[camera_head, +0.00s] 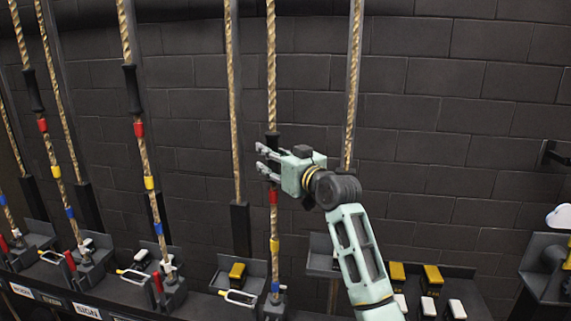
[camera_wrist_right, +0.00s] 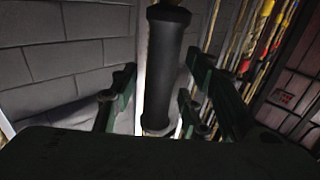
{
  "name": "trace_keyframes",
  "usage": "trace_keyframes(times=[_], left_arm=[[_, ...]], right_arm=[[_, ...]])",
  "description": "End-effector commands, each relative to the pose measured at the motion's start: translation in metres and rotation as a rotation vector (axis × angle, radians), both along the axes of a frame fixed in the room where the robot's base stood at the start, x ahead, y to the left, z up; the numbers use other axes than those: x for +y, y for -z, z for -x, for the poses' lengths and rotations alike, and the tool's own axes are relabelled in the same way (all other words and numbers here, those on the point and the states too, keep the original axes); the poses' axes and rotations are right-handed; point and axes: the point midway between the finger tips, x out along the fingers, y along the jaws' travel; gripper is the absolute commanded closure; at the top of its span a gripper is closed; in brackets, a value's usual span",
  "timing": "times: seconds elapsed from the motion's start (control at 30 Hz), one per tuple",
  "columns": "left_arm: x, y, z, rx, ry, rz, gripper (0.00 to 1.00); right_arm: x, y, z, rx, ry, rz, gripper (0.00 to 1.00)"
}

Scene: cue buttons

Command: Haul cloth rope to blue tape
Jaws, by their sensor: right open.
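A tan rope (camera_head: 271,60) hangs in front of my right gripper (camera_head: 263,161). It has a black sleeve, partly hidden by the gripper, with red tape (camera_head: 273,197), yellow tape (camera_head: 274,244) and blue tape (camera_head: 275,287) below it. In the right wrist view the black sleeve (camera_wrist_right: 166,65) stands upright between the open fingers. I see no clear contact with it. I cannot read a label that marks this rope as the cloth rope. My left gripper is not in view.
More ropes with black sleeves and taped bands hang at the left, such as one rope (camera_head: 125,38). Below are rope locks with red handles (camera_head: 158,283) and a label reading SIGN (camera_head: 87,311). A console with yellow-topped buttons (camera_head: 432,274) stands at the right.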

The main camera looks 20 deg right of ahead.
Motion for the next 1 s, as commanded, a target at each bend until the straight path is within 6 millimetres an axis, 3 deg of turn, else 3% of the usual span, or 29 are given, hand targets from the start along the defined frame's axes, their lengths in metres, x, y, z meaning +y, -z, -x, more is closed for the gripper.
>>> trace_keyframes(times=[0.4,0.6,1.0], left_arm=[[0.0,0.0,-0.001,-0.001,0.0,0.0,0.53],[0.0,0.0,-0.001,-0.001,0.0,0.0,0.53],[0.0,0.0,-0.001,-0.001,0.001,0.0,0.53]], right_arm=[[-0.015,0.001,0.075,0.0,0.001,0.003,0.58],[-0.02,0.001,0.102,0.001,0.001,0.002,0.58],[-0.021,0.001,0.11,0.001,0.0,0.0,0.58]])
